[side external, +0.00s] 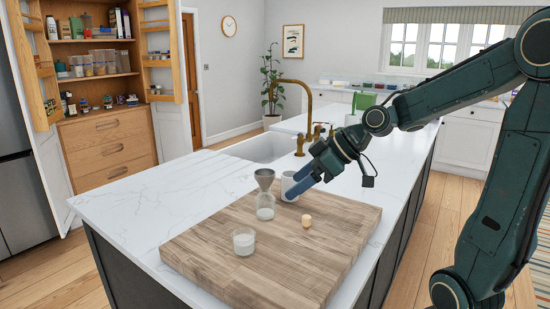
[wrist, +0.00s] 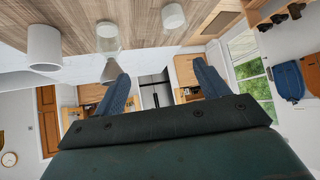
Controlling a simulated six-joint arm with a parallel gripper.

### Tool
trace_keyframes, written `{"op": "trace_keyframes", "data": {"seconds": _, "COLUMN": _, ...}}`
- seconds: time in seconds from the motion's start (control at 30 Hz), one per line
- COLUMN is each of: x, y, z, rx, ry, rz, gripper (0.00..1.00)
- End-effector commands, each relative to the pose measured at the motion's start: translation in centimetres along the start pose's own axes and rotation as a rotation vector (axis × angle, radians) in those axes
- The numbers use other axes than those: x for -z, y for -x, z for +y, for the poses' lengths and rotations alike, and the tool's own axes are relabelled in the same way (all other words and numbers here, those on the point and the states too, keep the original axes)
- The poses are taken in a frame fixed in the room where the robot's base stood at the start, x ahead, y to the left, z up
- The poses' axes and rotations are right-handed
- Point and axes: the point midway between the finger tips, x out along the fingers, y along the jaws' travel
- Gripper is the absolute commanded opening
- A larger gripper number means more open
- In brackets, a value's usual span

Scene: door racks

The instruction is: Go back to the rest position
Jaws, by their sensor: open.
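My gripper (side external: 303,183) has blue fingers and hangs over the wooden board, beside the white mug (side external: 289,187) in the side view. In the wrist view my gripper (wrist: 162,70) has its fingers wide apart with nothing held between them. The wrist view shows the mug (wrist: 44,46) left of the fingers, apart from them. A grey funnel (side external: 264,177) sits on a glass jar (side external: 265,208) with white contents; the funnel (wrist: 110,68) appears near the left fingertip. Whether the fingers touch anything is hard to tell.
A low glass (side external: 243,241) of white contents and a small cork-coloured stopper (side external: 307,220) stand on the wooden board (side external: 200,250). A brass tap (side external: 300,115) rises behind by the sink (side external: 262,148). The cupboard (side external: 100,95) stands open with door racks. Left worktop (side external: 140,205) is clear.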

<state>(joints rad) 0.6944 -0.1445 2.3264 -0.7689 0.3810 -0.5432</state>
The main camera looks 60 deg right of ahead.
Motion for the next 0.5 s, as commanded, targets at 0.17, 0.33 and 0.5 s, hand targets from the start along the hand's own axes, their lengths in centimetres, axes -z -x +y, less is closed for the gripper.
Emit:
{"op": "trace_keyframes", "data": {"seconds": 0.17, "x": -1.1, "y": 1.0, "z": -4.0, "rx": -0.031, "ry": -0.012, "rz": -0.115, "gripper": 0.74}}
{"op": "trace_keyframes", "data": {"seconds": 0.33, "x": -2.7, "y": 2.7, "z": -6.8, "rx": -0.08, "ry": -0.051, "rz": -0.199, "gripper": 0.74}}
{"op": "trace_keyframes", "data": {"seconds": 0.5, "x": -4.6, "y": 4.8, "z": -9.1, "rx": -0.14, "ry": -0.108, "rz": -0.257, "gripper": 0.74}}
